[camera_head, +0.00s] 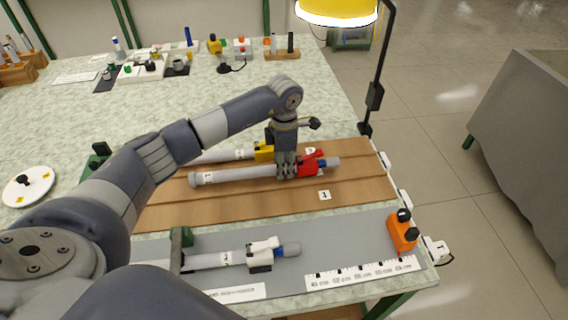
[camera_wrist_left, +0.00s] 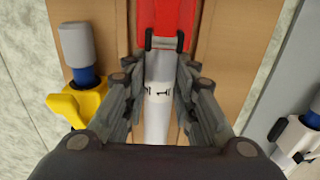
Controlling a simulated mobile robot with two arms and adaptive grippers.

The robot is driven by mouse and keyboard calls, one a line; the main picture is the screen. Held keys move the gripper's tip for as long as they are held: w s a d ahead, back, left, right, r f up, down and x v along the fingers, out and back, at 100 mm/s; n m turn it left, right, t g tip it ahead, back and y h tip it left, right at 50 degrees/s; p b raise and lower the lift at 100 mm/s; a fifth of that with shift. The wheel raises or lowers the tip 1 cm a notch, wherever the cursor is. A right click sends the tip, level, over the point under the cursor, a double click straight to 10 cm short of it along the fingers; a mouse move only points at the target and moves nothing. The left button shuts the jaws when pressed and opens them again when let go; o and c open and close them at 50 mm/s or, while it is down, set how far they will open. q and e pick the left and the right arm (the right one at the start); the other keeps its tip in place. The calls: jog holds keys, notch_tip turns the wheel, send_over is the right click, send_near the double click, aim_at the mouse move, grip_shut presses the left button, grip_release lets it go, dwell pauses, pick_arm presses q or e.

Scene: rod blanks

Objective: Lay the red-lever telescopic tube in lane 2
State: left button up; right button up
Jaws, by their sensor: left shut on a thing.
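The red-lever tube is a long grey tube (camera_head: 235,175) with a red lever (camera_head: 309,163) near its right end. It lies lengthwise over the brown laned board (camera_head: 235,208), behind the lane marked 1. I cannot tell whether it touches the board or hangs just above. My left gripper (camera_head: 287,170) points down and is shut on this tube beside the red lever. In the left wrist view the fingers flank the grey tube (camera_wrist_left: 158,95), with the red lever (camera_wrist_left: 172,18) ahead. My right gripper is not in view.
A yellow-lever tube (camera_head: 232,155) lies close behind. A white-lever tube (camera_head: 215,259) lies on the grey mat in front, near a ruler strip (camera_head: 362,273) and an orange block (camera_head: 402,234). A lamp post (camera_head: 379,70) stands at the right edge. The rear table is partly clear.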

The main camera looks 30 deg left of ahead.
pick_arm(q)
jog(key=shift+f+b, duration=0.4)
jog(key=shift+f, duration=0.05)
dwell(0.3)
jog(key=o, duration=0.9)
notch_tip(320, 180, up, 12)
jog(key=shift+s, duration=0.1)
dwell(0.6)
